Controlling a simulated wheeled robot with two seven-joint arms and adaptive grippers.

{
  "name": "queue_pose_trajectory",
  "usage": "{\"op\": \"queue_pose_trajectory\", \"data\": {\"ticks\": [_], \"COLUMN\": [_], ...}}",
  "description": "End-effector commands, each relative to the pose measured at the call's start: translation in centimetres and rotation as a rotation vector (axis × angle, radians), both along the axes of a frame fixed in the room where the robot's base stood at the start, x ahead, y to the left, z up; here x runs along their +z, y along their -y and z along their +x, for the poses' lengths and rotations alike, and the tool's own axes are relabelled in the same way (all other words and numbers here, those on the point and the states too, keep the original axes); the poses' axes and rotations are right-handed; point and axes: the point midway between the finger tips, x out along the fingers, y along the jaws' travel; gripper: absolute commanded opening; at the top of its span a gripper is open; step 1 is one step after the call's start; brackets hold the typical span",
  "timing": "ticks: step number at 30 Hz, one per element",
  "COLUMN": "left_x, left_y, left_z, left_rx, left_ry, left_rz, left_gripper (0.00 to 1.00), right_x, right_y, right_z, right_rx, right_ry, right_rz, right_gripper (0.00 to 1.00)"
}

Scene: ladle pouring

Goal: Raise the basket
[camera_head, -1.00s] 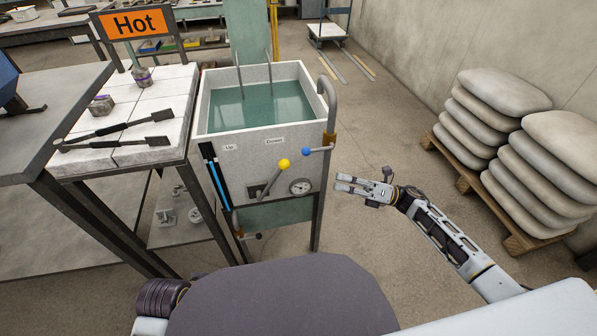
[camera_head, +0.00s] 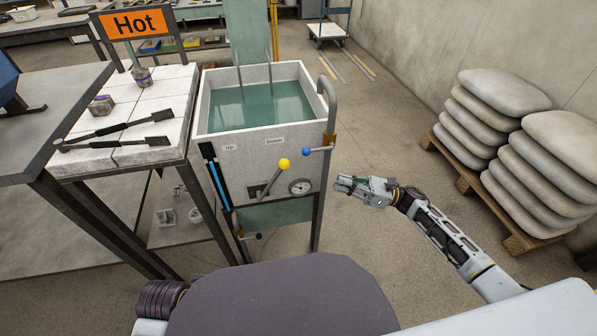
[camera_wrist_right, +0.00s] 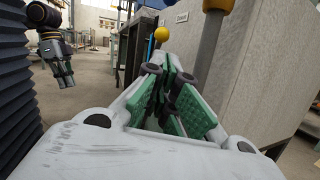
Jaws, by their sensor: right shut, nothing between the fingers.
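The grey tank (camera_head: 262,170) of green water (camera_head: 255,108) stands at centre. Two thin rods (camera_head: 240,82) rise from the water; any basket below is hidden. A lever with a yellow ball (camera_head: 283,164) is on the tank's front, under labels "Up" (camera_head: 229,147) and "Down" (camera_head: 274,141). My right gripper (camera_head: 340,184) is shut and empty, right of the tank's front and apart from the lever. In the right wrist view its green-padded fingers (camera_wrist_right: 165,92) are together, with the yellow ball (camera_wrist_right: 161,35) beyond. My left gripper (camera_wrist_right: 62,72) shows there at upper left; its opening is unclear.
A blue-ended valve handle (camera_head: 307,151) and a gauge (camera_head: 300,187) are on the tank front. Tongs (camera_head: 115,130) lie on the white-topped table at left under a "Hot" sign (camera_head: 136,23). Stacked sacks (camera_head: 545,165) stand at right. Floor between is clear.

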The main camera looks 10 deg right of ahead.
Motion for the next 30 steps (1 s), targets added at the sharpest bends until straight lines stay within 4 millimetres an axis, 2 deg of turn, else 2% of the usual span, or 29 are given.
{"op": "queue_pose_trajectory", "data": {"ticks": [19, 23, 30], "left_x": [0.4, 0.3, -0.2], "left_y": [0.0, 0.1, 0.2], "left_z": [0.6, 0.7, 0.5], "left_rx": [0.000, 0.000, 0.000], "left_ry": [0.014, 0.017, 0.016], "left_rz": [-0.001, -0.003, -0.009], "left_gripper": [0.00, 0.00, 0.00], "right_x": [0.1, 0.3, 0.9], "right_y": [-0.3, -0.9, -3.3], "right_z": [0.1, 0.3, 1.0], "right_rx": [-0.008, -0.007, -0.008], "right_ry": [0.032, 0.032, 0.032], "right_rz": [-0.009, -0.008, -0.008], "right_gripper": [0.00, 0.00, 0.00]}}
